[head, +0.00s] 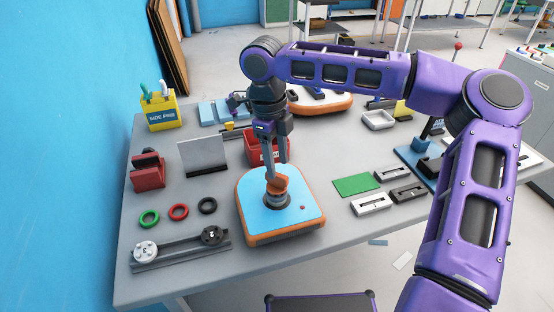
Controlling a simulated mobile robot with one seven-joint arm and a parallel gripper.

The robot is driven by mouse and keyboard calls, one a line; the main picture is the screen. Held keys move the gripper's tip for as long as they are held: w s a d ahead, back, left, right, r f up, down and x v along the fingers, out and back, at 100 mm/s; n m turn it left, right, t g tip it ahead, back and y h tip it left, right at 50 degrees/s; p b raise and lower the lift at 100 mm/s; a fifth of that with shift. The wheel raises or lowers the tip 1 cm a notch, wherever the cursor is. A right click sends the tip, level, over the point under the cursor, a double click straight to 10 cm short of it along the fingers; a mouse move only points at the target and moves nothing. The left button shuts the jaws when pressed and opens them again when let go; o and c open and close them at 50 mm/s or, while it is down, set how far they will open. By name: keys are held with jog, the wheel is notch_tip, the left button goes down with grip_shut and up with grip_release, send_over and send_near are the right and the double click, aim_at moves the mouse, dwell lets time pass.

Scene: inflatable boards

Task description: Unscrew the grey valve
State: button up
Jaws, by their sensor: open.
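A small inflatable board (253,217) with a light blue top and an orange rim lies near the front middle of the table. A grey round valve (277,201) sits on its top, with an orange-brown part (278,186) above it. My gripper (277,174) points down at the valve from above, its jaws open. Its fingertips are at the orange-brown part; I cannot tell whether they touch it. The fingers hide some of the valve's far side.
A red bin (262,152) stands just behind the board. Green, red and black rings (179,212) and a rail with two wheels (180,249) lie to the left. A green pad (356,185) and small slotted blocks lie to the right. Another orange-rimmed board (322,104) lies farther back.

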jog(key=m, duration=0.3)
jog(key=shift+m, duration=1.1)
jog(key=shift+m+y, duration=0.3)
jog(key=shift+m, duration=0.7)
jog(key=m, duration=0.4)
jog(key=shift+g+y, duration=0.3)
jog(key=m, duration=0.4)
